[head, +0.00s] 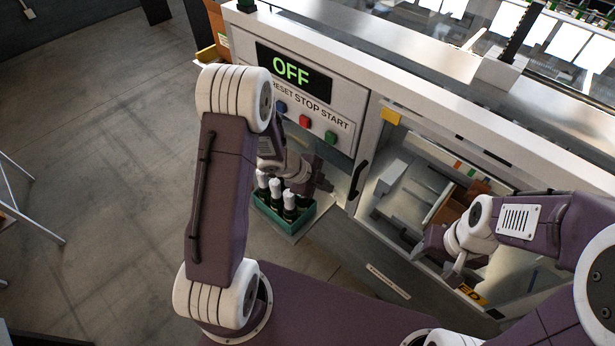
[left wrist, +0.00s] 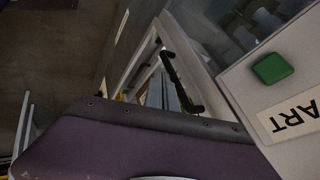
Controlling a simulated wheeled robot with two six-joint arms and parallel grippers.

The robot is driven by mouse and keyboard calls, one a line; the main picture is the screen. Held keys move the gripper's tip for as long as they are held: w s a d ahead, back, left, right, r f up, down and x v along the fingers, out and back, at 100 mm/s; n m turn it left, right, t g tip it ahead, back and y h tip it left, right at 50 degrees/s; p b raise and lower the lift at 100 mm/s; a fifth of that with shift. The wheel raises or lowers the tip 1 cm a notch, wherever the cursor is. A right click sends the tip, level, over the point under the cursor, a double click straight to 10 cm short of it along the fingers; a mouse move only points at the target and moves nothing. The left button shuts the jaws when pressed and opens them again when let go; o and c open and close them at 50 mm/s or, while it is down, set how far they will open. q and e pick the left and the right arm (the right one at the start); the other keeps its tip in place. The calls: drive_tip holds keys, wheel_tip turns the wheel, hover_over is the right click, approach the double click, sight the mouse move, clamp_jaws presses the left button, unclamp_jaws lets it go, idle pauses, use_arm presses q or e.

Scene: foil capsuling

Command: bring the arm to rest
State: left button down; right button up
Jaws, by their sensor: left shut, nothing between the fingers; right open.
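My left arm folds over in front of the control panel, and its left gripper (head: 320,184) is shut and empty. It hangs above and beside a green crate (head: 272,214) holding several dark bottles with white tops (head: 288,200). Part of the gripper is behind my own arm. My right gripper (head: 438,258) is open and empty at the machine's open bay. In the left wrist view, part of my purple arm or gripper body fills the lower part, and the fingertips are not clear.
The machine panel (head: 345,108) reads OFF and has blue, red and green buttons. The green button (left wrist: 272,68) is close in the left wrist view. A black door handle (head: 358,180) sticks out right of the panel. The floor (head: 95,150) at left is largely clear.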

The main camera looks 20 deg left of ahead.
use_arm(q)
drive_tip(key=shift+a+r+p, duration=0.55)
drive_tip(key=shift+a+r, duration=1.2)
drive_tip(key=shift+r, duration=0.8)
drive_tip(key=w+d+f+n+t+y+b, duration=0.25)
drive_tip(key=f+b, duration=0.35)
drive_tip(key=b, duration=0.9)
drive_tip(key=s+a+f+n+g+y+b, duration=0.1)
drive_tip(key=s+a+f+n+y+b, duration=0.45)
drive_tip(key=n, duration=0.55)
drive_tip(key=s+f+n+g+h, duration=0.1)
drive_tip(key=s+n+g, duration=0.1)
drive_tip(key=s, duration=0.4)
drive_tip(key=s+d+f+n+g+h+p, duration=0.1)
drive_tip(key=s+f+n+g, duration=0.1)
drive_tip(key=s, duration=0.4)
drive_tip(key=shift+s+d+f+n+g, duration=0.25)
drive_tip(key=shift+n+g, duration=0.2)
drive_tip(key=shift+n, duration=0.6)
use_arm(e)
wheel_tip(320, 180, down, 18)
drive_tip(key=w, duration=0.1)
drive_tip(key=shift+d+f, duration=0.15)
drive_tip(key=shift+d, duration=0.25)
use_arm(q)
drive_tip(key=shift+a, duration=0.1)
